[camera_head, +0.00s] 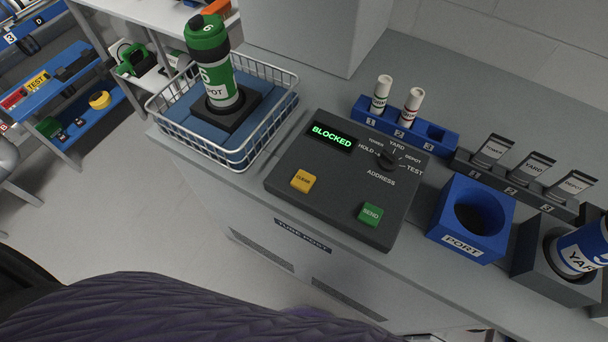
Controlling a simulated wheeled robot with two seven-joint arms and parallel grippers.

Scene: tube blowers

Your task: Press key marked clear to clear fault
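The dark control panel (340,215) lies on the grey counter. Its display (332,136) reads BLOCKED in green. The yellow key (303,181) is at the panel's left front; its small lettering looks like CLEAR. The green key (371,214) marked SEND is at the right front. An address dial (387,157) sits at the upper right, ringed by the words HOLD, TOWER, YARD, DEPOT and TEST. Nothing covers the keys. Neither of my grippers is in view.
Left of the panel, a wire basket (178,131) holds a green-capped canister (216,75) upright. Behind stands a blue rack (364,117) with two capped tubes. On the right are a blue port block (447,229) and a blue YARD canister (584,247). Space above the panel is clear.

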